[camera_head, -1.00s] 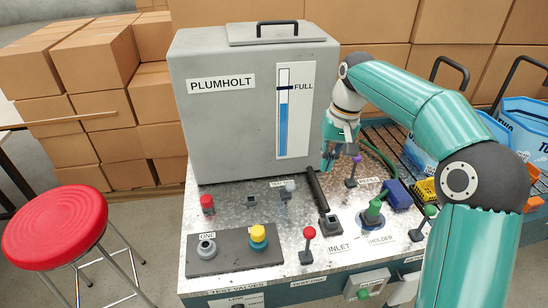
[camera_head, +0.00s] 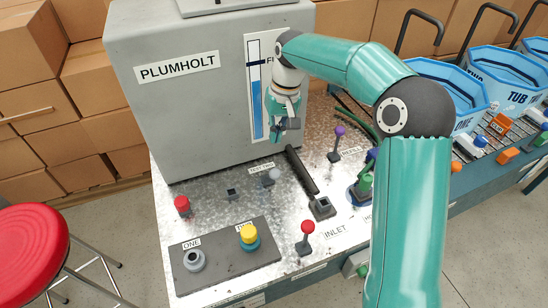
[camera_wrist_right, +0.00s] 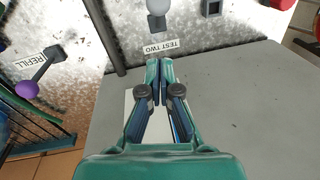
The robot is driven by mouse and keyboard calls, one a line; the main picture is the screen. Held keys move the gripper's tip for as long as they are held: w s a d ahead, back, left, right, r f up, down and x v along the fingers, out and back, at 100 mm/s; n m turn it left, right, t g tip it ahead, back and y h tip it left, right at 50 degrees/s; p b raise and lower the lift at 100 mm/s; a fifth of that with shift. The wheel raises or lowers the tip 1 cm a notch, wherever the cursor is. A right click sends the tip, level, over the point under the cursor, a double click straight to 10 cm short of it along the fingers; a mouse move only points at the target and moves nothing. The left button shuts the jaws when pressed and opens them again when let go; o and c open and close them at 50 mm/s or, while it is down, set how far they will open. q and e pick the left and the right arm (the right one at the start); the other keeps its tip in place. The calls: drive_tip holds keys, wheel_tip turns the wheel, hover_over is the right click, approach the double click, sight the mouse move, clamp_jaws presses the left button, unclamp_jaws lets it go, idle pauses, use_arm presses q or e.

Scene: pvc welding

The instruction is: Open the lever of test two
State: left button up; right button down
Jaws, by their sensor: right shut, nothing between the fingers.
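The test two lever (camera_head: 270,176) has a pale grey knob and stands on the metal bench top beside its TEST TWO label (camera_head: 261,167). In the right wrist view, the pale knob (camera_wrist_right: 158,6) is at the top edge, just beyond the label (camera_wrist_right: 162,47). My right gripper (camera_head: 285,128) hangs in front of the tank's gauge, above and behind the lever, apart from it. In the wrist view its fingertips (camera_wrist_right: 160,64) are together and empty, pointing toward the label. My left gripper is not in view.
The grey PLUMHOLT tank (camera_head: 190,110) stands close behind the gripper. A red-knobbed lever (camera_head: 306,238) is nearer the front. A small square socket (camera_head: 232,194) lies left.

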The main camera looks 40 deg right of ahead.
sight(272, 175)
wheel_tip(272, 175, down, 6)
drive_tip(key=s+a, duration=0.1)
drive_tip(key=s, duration=0.1)
drive_tip(key=shift+s+a, duration=0.2)
drive_tip(key=shift+a, duration=0.2)
